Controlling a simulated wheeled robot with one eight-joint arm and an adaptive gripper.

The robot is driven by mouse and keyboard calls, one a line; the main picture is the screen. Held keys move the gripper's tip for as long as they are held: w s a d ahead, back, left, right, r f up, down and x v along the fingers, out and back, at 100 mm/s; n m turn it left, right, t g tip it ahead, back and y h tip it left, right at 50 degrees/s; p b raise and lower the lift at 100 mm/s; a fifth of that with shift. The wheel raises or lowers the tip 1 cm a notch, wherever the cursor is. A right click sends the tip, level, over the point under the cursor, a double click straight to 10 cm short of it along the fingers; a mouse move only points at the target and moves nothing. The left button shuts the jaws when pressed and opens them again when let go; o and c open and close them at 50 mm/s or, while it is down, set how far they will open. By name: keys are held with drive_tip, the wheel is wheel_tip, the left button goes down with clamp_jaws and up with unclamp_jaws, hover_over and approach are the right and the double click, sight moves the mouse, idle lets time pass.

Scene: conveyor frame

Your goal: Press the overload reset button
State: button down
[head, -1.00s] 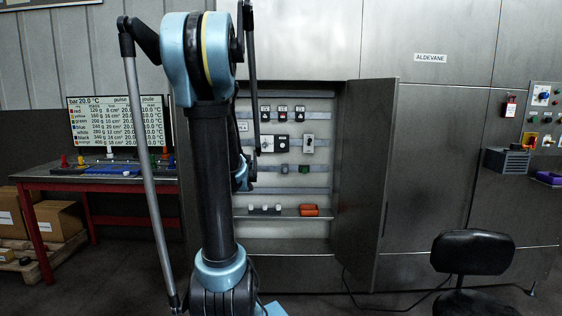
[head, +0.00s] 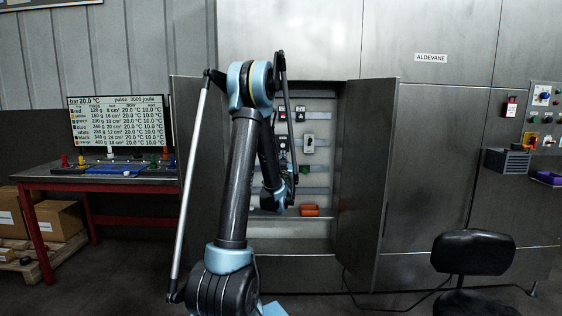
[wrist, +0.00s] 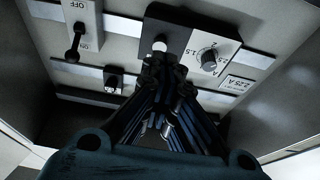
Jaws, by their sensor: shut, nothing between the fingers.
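In the wrist view, a round white button (wrist: 160,45), which appears to be the reset button, sits on the black half of a relay (wrist: 165,26). A dark dial (wrist: 211,60) with numbers is on its light half. My gripper (wrist: 162,64) is shut and empty. Its fingertips overlap the panel just below the button in the picture; I cannot tell whether they touch. In the head view, the relay's black half (head: 283,144) shows beside my arm, which hides the light half. The fingertips cannot be made out there.
The open cabinet door (head: 365,185) bounds the right side.

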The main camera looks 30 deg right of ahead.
drive_tip(key=shift+x, duration=4.05)
drive_tip(key=shift+w, duration=0.1)
drive_tip(key=shift+w+d, duration=0.3)
drive_tip(key=shift+w, duration=0.15)
drive_tip(key=shift+s, duration=0.15)
approach(283, 146)
drive_tip(key=shift+w+d+r, duration=0.2)
drive_tip(key=shift+w+r, duration=0.2)
drive_tip(key=shift+r, duration=0.1)
drive_tip(key=shift+w+d+r, duration=0.15)
drive_tip(key=shift+w+r, duration=0.3)
drive_tip(key=shift+r, duration=0.05)
